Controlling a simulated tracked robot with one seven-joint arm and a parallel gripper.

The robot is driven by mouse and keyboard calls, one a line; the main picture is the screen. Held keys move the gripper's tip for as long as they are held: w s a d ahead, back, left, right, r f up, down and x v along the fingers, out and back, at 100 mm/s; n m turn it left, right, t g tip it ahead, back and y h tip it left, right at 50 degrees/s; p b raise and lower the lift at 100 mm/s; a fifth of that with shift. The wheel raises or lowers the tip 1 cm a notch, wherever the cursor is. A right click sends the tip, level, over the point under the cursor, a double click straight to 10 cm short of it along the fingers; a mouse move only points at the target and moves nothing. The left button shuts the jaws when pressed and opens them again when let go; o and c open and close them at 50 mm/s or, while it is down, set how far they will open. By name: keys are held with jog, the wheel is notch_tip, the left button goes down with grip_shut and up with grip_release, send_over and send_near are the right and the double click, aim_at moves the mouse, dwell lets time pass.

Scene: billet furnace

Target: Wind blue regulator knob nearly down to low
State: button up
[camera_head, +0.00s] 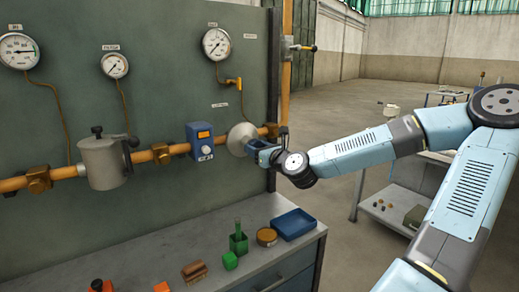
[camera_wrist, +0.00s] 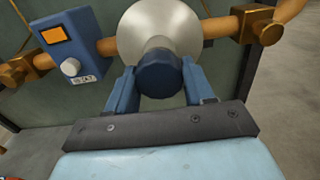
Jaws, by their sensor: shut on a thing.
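The blue regulator knob (camera_wrist: 160,74) sits in front of a round silvery regulator body (camera_wrist: 158,24) on the brass pipe. My gripper (camera_wrist: 158,82) is shut on the knob, with one blue finger on its left side and one on its right. In the head view, my gripper (camera_head: 262,152) reaches the regulator body (camera_head: 240,138) from the right and hides most of the knob. I cannot see any mark on the knob that tells its turn.
A blue box with an orange display (camera_head: 203,141) is on the pipe left of the regulator. Gauges (camera_head: 216,43) hang on the green panel above. A bench below holds a blue tray (camera_head: 293,223), a green holder (camera_head: 238,243) and a brush (camera_head: 194,272).

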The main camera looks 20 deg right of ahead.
jog(key=shift+d, duration=0.2)
jog(key=shift+c, duration=1)
